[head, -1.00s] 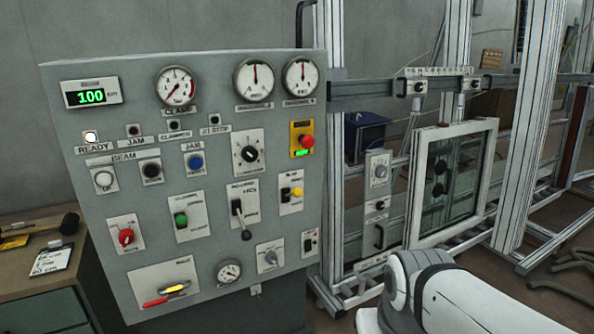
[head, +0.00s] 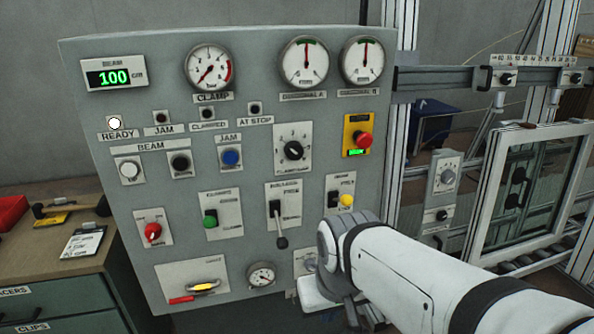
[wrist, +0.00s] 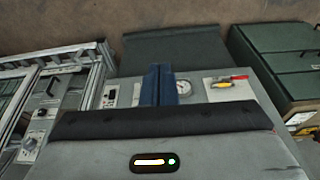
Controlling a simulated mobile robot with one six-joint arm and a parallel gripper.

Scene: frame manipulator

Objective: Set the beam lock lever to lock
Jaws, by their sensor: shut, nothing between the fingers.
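Another plate at the lower left bears a red and yellow handle (head: 197,289); this also shows in the wrist view (wrist: 227,82). My gripper (wrist: 160,70) is shut and empty, its blue fingers in front of the lower panel. In the head view my arm hides its fingertips and the panel's lower right.
A red emergency button (head: 363,140) and a yellow button (head: 346,200) stand out on the right side. A drawer cabinet (head: 60,270) stands left of the panel. A metal frame with a window (head: 530,190) is at the right.

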